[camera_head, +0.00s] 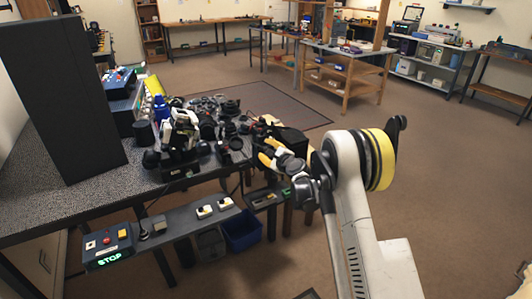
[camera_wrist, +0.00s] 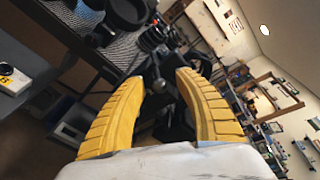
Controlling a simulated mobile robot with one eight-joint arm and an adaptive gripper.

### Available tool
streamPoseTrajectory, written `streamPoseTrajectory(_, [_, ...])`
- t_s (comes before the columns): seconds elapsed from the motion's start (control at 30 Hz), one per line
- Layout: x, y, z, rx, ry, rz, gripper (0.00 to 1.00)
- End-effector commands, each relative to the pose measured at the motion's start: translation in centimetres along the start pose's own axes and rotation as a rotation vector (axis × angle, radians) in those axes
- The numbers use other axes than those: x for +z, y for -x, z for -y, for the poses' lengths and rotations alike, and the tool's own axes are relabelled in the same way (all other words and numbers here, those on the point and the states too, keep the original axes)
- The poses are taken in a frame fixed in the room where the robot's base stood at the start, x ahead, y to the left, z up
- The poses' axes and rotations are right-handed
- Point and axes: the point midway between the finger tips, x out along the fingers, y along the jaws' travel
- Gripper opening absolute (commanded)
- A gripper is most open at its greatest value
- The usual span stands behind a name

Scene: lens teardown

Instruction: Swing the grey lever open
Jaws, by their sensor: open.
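My gripper (camera_head: 267,152) is at the right end of the cluttered workbench, in front of a dark box (camera_head: 292,140). In the wrist view its two yellow fingers (camera_wrist: 160,78) are spread apart, with nothing clamped between them. A small grey rod with a rounded end, which looks like the grey lever (camera_wrist: 158,85), shows in the gap between the fingertips against a dark body. I cannot tell whether a finger touches it. In the head view the lever cannot be made out behind my gripper.
The workbench (camera_head: 60,205) carries many dark lens parts and a white-and-black device (camera_head: 180,132). A tall black panel (camera_head: 62,100) stands at left. A blue bin (camera_head: 242,230) sits below. Open floor lies to the right.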

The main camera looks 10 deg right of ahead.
Motion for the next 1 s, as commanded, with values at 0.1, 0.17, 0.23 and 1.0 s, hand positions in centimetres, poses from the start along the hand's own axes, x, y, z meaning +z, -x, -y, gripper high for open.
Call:
streamPoseTrajectory(0.1, [0.02, -0.21, 0.01, 0.000, 0.000, 0.000, 0.39])
streamPoseTrajectory(0.17, [0.04, -0.20, 0.02, 0.000, 0.000, 0.000, 0.39])
streamPoseTrajectory(0.23, [0.05, -0.19, 0.03, 0.000, 0.000, 0.000, 0.39])
streamPoseTrajectory(1.0, [-0.93, -1.11, 0.78, 0.182, 0.074, 0.290, 0.00])
